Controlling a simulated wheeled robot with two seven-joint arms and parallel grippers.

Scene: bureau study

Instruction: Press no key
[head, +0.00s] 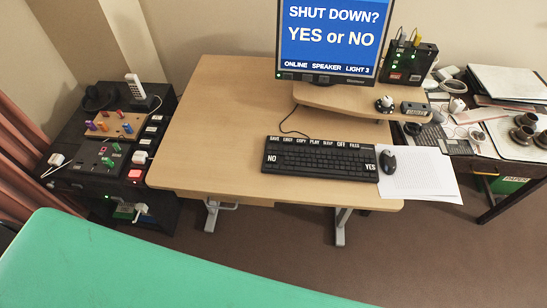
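A black keyboard (320,158) lies on the wooden desk (215,125). YES or NO" on blue, with "ONLINE SPEAKER LIGHT 3" below. Neither of my grippers is in view, and nothing touches the keyboard.
A mouse (388,161) sits right of the keyboard, partly over white paper (425,180). A raised shelf (345,98) stands behind. A black cabinet (70,180) with plugs and switches is at left. A large green surface (130,265) fills the lower left foreground. The desk's left half is clear.

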